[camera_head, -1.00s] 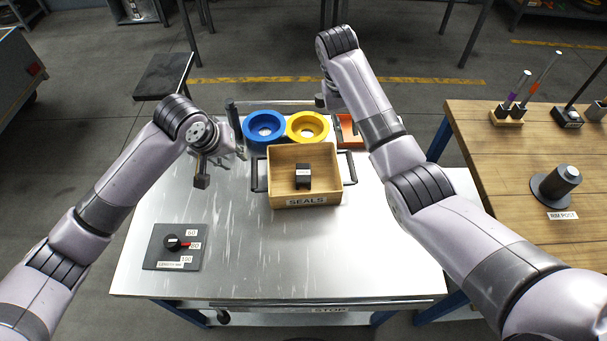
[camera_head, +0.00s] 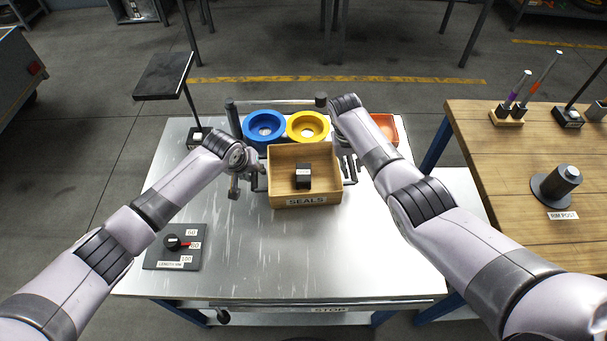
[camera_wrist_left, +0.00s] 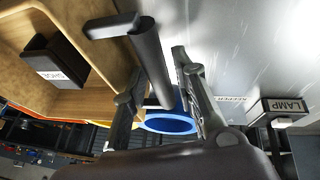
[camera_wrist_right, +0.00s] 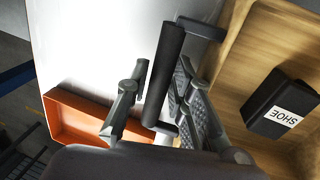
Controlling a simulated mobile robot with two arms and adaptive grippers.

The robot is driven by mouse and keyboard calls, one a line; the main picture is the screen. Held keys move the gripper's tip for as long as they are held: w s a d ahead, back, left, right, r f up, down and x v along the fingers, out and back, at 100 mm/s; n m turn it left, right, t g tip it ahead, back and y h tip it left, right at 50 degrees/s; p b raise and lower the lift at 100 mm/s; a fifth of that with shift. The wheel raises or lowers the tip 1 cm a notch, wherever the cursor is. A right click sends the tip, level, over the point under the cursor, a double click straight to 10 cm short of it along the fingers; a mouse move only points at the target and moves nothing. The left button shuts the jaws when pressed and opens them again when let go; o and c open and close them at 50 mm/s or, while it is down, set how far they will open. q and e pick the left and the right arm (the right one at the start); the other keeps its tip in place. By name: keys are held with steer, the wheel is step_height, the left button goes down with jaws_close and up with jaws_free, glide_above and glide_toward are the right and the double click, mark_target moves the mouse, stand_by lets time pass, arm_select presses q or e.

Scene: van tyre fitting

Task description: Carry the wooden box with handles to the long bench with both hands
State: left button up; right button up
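The wooden box (camera_head: 305,201) labelled SEALS stands upright on the metal-topped table (camera_head: 260,265), with a black block marked SHOE (camera_head: 303,176) inside. My left gripper (camera_head: 258,169) is at the box's left handle. In the left wrist view the dark handle bar (camera_wrist_left: 152,62) lies between its spread fingers (camera_wrist_left: 163,92). My right gripper (camera_head: 350,166) is at the right handle. In the right wrist view that handle bar (camera_wrist_right: 164,75) lies between its open fingers (camera_wrist_right: 160,90), close to the inner finger. A wooden-topped bench (camera_head: 500,215) stands at the right.
A blue ring (camera_head: 250,130), a yellow ring (camera_head: 294,128) and an orange tray (camera_head: 391,126) sit behind the box. A dial plate (camera_head: 170,258) lies front left. The wooden bench carries a rim post (camera_head: 558,184) and tool holders; its front middle is clear.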

arm_select(q)
steer(key=shift+w+f, duration=0.1)
steer(key=shift+f, duration=0.15)
arm_select(e)
steer(key=shift+f, duration=0.3)
arm_select(q)
jaws_close()
arm_select(e)
jaws_close()
steer(key=shift+r, duration=0.1)
